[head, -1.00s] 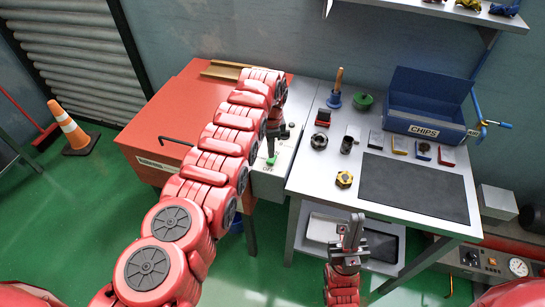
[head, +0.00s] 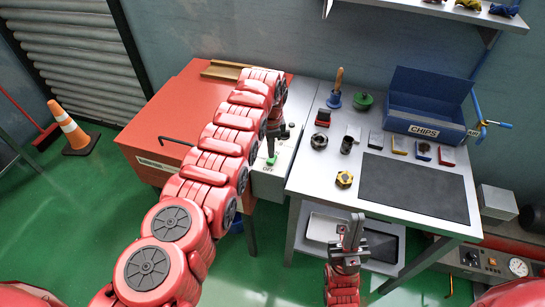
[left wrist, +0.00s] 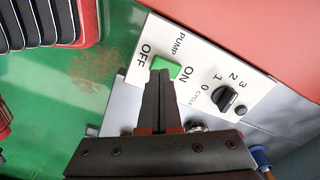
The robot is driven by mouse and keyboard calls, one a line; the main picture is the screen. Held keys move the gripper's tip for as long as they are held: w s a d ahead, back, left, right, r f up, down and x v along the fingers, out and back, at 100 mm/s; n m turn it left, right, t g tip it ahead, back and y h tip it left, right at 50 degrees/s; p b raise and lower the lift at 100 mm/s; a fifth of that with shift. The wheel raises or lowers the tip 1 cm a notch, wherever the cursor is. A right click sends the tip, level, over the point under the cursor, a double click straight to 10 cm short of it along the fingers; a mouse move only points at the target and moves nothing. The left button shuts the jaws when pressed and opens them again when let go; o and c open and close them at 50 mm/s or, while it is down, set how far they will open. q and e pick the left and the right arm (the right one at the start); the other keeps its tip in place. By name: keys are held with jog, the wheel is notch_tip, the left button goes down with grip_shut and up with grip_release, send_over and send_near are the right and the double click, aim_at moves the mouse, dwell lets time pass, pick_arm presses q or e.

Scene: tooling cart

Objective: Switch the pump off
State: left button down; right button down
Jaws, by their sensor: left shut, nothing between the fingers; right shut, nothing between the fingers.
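The pump switch (left wrist: 165,67) is a green piece on a white panel (left wrist: 205,62), between the printed words OFF and ON under the label PUMP. In the head view the switch (head: 271,160) shows on the panel at the right side of the red cabinet. My left gripper (left wrist: 158,78) is shut and empty, with its fingertips at the switch's near edge and partly over it. I cannot tell whether they touch it. In the head view my left gripper (head: 272,147) is just above the switch. My right gripper (head: 355,222) is shut and empty, in front of the grey bench.
A black cycle knob (left wrist: 227,98) marked 0 to 3 sits beside the pump switch. The grey bench (head: 305,181) to the right carries small parts, a dark mat (head: 413,187) and a blue CHIPS bin (head: 428,105). A black handle (head: 178,141) sticks out from the red cabinet (head: 185,105).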

aim_at(271, 160)
pick_arm(q)
jog(key=shift+f+b, duration=1.25)
dwell(0.5)
jog(key=shift+r, duration=0.15)
notch_tip(271, 160, up, 5)
jog(key=p, duration=0.4)
jog(key=shift+r+p, duration=0.75)
jog(key=shift+r, duration=0.2)
jog(key=shift+f, duration=0.1)
